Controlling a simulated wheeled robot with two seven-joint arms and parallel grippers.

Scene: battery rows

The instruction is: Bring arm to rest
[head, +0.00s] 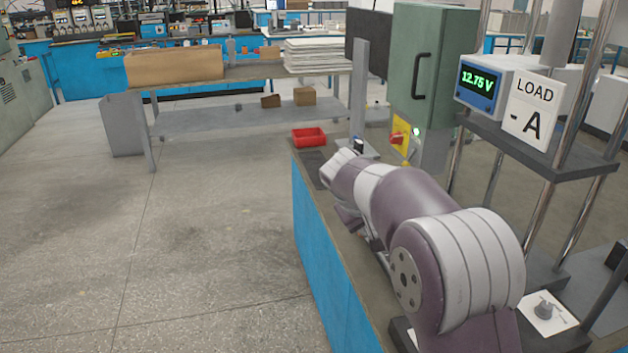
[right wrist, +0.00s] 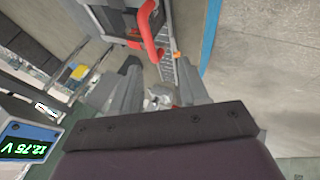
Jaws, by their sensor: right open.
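My right arm (head: 400,205) reaches from the bottom right over the blue-sided bench in the head view. Its fingers cannot be made out there. In the right wrist view my right gripper (right wrist: 158,78) shows two grey fingers spread apart, with nothing clearly held between them. A red curved handle (right wrist: 148,38) on a dark grey body lies just beyond the fingertips. I cannot tell whether a finger touches it. My left gripper is in neither view.
Open floor (head: 150,250) lies to the left.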

